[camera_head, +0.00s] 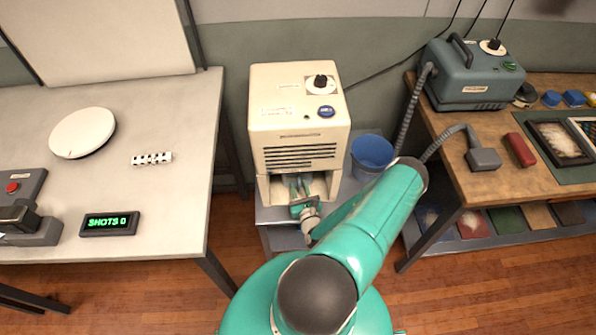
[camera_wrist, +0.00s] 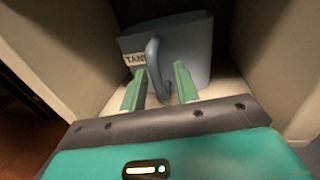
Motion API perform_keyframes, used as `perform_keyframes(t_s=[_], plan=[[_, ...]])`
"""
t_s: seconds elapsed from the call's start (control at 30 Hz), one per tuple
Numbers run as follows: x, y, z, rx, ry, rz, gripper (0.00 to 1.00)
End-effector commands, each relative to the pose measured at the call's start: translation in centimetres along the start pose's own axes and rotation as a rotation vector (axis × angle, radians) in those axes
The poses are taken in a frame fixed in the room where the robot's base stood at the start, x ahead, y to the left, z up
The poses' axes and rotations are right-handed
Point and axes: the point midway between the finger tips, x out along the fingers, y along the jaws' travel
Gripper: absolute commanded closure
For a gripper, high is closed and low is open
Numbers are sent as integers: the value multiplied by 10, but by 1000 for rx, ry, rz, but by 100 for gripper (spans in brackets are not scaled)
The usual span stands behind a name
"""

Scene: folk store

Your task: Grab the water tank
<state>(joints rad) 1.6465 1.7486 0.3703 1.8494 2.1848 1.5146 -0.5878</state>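The water tank (camera_wrist: 190,45) is a blue-grey container with a label reading "TANK" and a curved handle (camera_wrist: 154,65) on its front. It sits inside the lower bay of a beige machine (camera_head: 298,110). My gripper (camera_wrist: 158,82) is open, with one green finger on each side of the handle. The fingers appear apart from the handle, though contact on the left is hard to judge. In the head view my gripper (camera_head: 303,198) reaches into the bay, and the tank is mostly hidden there.
The bay's walls (camera_wrist: 265,60) stand close on both sides of my gripper. A blue bucket (camera_head: 372,153) stands right of the machine. A grey table (camera_head: 165,205) is at the left, and a wooden workbench (camera_head: 470,170) with a teal machine (camera_head: 475,75) is at the right.

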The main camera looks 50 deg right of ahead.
Motion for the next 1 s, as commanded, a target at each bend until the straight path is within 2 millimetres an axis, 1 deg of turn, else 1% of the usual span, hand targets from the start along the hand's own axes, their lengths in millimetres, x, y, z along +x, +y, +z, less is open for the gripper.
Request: perform_keyframes(t_s=[0.27, 0.43, 1.0], plan=[[-3, 2, 0, 0, 1, -2, 69], [-3, 3, 0, 0, 1, -2, 100], [-1, 0, 1, 0, 0, 1, 100]])
